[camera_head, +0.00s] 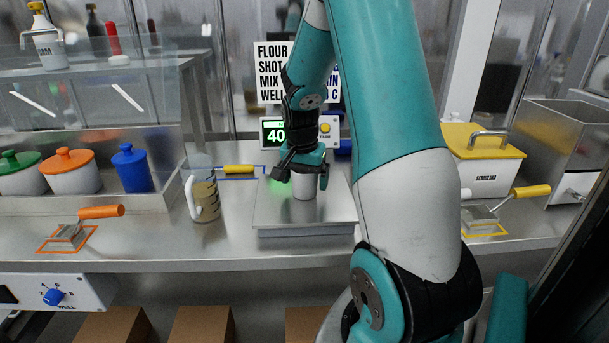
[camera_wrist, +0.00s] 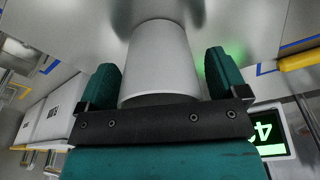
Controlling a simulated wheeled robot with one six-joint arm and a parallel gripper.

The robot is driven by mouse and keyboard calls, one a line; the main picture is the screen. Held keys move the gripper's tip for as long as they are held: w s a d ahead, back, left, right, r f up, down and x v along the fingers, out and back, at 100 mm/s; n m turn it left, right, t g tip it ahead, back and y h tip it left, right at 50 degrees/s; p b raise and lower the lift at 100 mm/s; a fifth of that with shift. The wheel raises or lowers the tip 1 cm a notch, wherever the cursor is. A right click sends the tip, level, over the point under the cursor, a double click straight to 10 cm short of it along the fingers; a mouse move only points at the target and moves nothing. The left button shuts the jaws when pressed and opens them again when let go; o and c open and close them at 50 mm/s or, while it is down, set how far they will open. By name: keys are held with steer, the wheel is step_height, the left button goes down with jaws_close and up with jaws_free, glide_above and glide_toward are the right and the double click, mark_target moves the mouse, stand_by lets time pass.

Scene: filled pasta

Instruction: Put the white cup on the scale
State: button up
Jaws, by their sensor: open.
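The white cup (camera_head: 305,187) stands upright on the steel plate of the scale (camera_head: 275,216). In the head view my gripper (camera_head: 304,178) is above and around the top of the cup, pointing down. In the wrist view the cup (camera_wrist: 160,62) lies between the two green fingers of my gripper (camera_wrist: 169,75), with a visible gap on each side. My gripper is open. The scale's display (camera_head: 274,133) is lit green and reads 40 at its start; the rest is hidden by my arm.
Orange-, green- and blue-lidded pots stand at the left. A white bin with a yellow lid (camera_head: 484,141) stands at the right. Bare counter (camera_head: 150,232) lies front left.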

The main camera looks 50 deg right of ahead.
mark_target(302, 196)
step_height(302, 196, up, 12)
steer(key=a, duration=0.2)
steer(key=s+a+n+t+y, duration=0.1)
steer(key=s+a+n+y, duration=0.15)
steer(key=a+n, duration=1.45)
steer(key=s+a+n+y, duration=0.1)
steer(key=s+a+n, duration=0.1)
steer(key=s+a, duration=0.4)
steer(key=s+a+n+g+y, duration=0.1)
steer(key=s+a, duration=0.5)
steer(key=a, duration=0.7)
steer(key=shift+s+a+n+g+y, duration=0.3)
steer(key=shift+s+n+y, duration=0.1)
steer(key=shift+n+y, duration=0.4)
steer(key=shift+r, duration=0.1)
